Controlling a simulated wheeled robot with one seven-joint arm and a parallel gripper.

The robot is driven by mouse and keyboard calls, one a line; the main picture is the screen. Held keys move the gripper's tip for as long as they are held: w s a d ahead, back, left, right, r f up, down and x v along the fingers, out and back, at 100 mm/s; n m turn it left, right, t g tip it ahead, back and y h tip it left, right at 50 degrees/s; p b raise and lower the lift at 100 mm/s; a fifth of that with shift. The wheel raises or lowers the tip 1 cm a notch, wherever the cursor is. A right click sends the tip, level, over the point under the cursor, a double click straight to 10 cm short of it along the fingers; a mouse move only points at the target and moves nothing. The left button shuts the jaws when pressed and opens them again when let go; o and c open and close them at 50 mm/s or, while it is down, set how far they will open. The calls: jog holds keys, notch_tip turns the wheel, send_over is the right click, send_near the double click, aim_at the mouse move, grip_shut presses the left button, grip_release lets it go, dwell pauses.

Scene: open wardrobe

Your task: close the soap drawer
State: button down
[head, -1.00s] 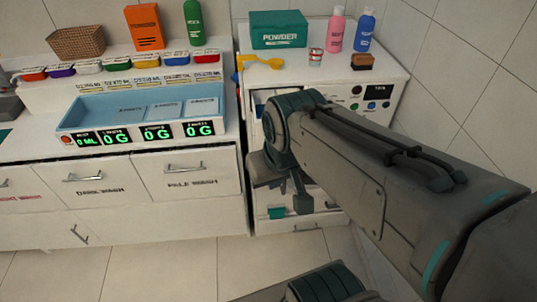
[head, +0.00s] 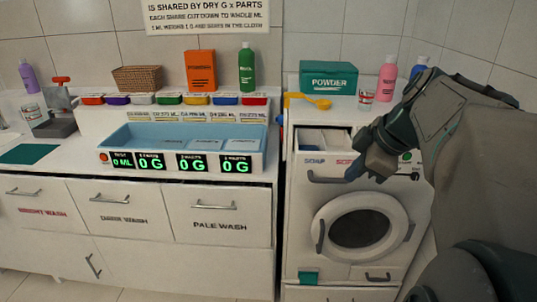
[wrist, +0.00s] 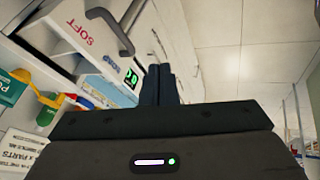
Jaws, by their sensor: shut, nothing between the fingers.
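The soap drawer (head: 331,166) is at the top left of the white washing machine's front. Its front carries red lettering and a dark bar handle (head: 325,180), and its open top (head: 324,139) shows, so it stands pulled out. In the wrist view the drawer front (wrist: 62,42) with "SOFT" and its handle (wrist: 108,30) fill the upper left. My gripper (head: 352,176) is shut and empty, close to the right end of the drawer front and handle. Its fingers (wrist: 161,84) also show together in the wrist view. I cannot tell whether they touch the drawer.
The round washer door (head: 360,228) below is shut. The powder box (head: 328,77), yellow scoop (head: 308,101), pink bottle (head: 387,78) and blue bottle (head: 418,68) stand on top. A counter with a blue tray (head: 130,137) is to the left.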

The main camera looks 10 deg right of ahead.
aim_at(335, 179)
jog(key=shift+n, duration=0.9)
jog(key=w+f, duration=0.2)
jog(key=f, duration=0.1)
jog(key=w+f, duration=0.3)
jog(key=w+d+f, duration=0.1)
jog(key=w+f, duration=0.2)
jog(key=shift+b, duration=0.35)
jog(key=shift+w+d+f, duration=0.15)
jog(key=shift+w+d, duration=0.05)
jog(key=shift+w, duration=0.55)
